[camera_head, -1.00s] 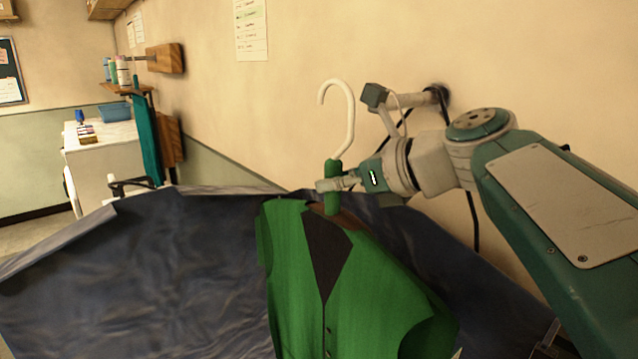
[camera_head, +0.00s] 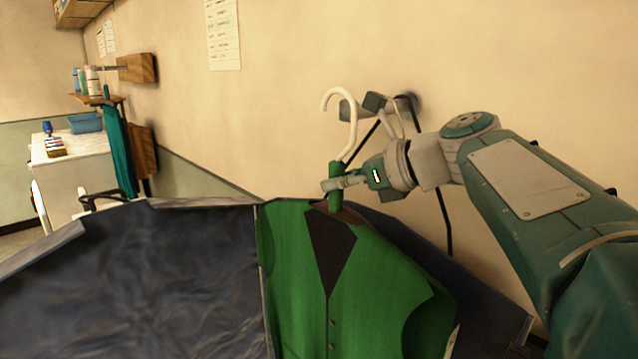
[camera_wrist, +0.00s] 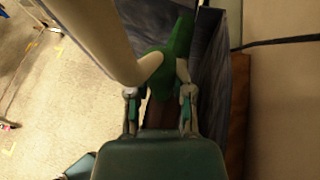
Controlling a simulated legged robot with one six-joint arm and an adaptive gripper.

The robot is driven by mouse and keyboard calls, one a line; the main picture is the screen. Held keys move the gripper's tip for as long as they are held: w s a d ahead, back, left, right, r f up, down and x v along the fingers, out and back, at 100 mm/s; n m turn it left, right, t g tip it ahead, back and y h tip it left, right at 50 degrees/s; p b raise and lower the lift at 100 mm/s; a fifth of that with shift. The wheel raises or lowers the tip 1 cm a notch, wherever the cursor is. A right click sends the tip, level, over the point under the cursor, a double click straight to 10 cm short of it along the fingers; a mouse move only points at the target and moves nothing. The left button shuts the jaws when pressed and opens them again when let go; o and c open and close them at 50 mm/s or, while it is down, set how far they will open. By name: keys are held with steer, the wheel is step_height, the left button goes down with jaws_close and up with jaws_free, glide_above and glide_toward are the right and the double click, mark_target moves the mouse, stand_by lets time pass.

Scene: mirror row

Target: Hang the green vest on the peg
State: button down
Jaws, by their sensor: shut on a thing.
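The green vest (camera_head: 385,290) hangs on a hanger with a pale hook (camera_head: 351,125) and a green sleeve at its neck. My gripper (camera_head: 337,184) is shut on the hanger's neck, with the vest below it and the hook above, open end to the left. In the wrist view, the pale hook (camera_wrist: 92,32) crosses close to the camera and the green sleeve (camera_wrist: 180,42) shows beyond the fingers (camera_wrist: 159,92).
Dark blue fabric (camera_head: 140,280) fills the lower left, behind and beside the vest. A shelf with bottles (camera_head: 92,82), a teal cloth (camera_head: 119,150) and a white counter (camera_head: 75,150) with a blue bin (camera_head: 86,122) stand back left.

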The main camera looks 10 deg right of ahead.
steer(key=w+d+f, duration=0.1)
steer(key=w+d, duration=0.2)
steer(key=d, duration=0.2)
steer(key=shift+w+f, duration=0.15)
steer(key=shift+f, duration=0.05)
stand_by(0.6)
steer(key=shift+c, duration=2.2)
jaws_free()
steer(key=o, duration=0.4)
steer(key=shift+o, duration=0.2)
steer(key=shift+d, duration=0.1)
